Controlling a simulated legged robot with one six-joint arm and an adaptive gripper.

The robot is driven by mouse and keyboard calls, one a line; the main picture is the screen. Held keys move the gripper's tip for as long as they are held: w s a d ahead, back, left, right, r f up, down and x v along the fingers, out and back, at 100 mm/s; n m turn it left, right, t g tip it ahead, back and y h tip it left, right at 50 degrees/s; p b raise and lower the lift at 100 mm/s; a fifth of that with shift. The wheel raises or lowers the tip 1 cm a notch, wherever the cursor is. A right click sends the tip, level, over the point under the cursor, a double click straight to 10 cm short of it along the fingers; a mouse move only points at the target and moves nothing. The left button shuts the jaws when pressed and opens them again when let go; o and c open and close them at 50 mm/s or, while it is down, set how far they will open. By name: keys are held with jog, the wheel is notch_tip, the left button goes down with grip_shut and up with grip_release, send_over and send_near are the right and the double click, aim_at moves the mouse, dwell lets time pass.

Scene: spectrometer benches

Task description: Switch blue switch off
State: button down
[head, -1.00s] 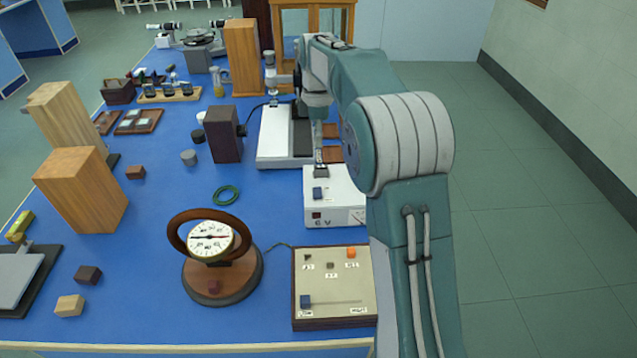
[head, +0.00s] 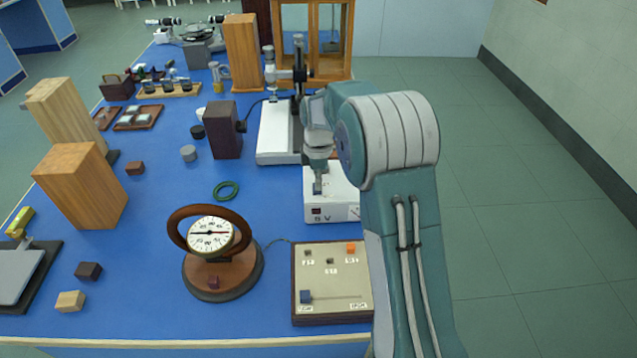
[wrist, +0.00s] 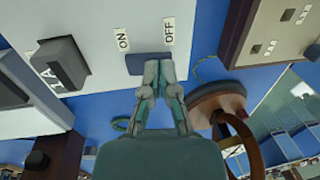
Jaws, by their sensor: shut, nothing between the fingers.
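The blue switch (wrist: 148,63) sits on the white box (wrist: 95,20), below the ON and OFF labels in the wrist view. I cannot tell which side is pressed. In the wrist view my gripper (wrist: 159,66) is shut and empty. Its fingertips overlap the switch's right part, toward the OFF side; I cannot tell whether they touch. In the head view the white box (head: 318,212) stands on the blue bench, and my gripper (head: 318,190) points down over its top, largely hiding the switch.
A beige panel box (head: 335,290) with a blue slider lies nearer the front. A round dial gauge (head: 210,235) on a wooden base stands left of it. A white instrument (head: 275,135) stands behind the white box. A green ring (head: 226,191) lies on clear bench to the left.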

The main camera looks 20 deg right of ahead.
jog(key=shift+f, duration=0.15)
jog(key=shift+s+f+t, duration=0.15)
jog(key=shift+f+t, duration=0.1)
jog(key=shift+t, duration=0.05)
dwell(0.3)
jog(key=shift+w+d+r, duration=0.15)
jog(key=shift+w, duration=0.7)
notch_tip(320, 180, up, 12)
jog(key=w, duration=0.1)
dwell(0.7)
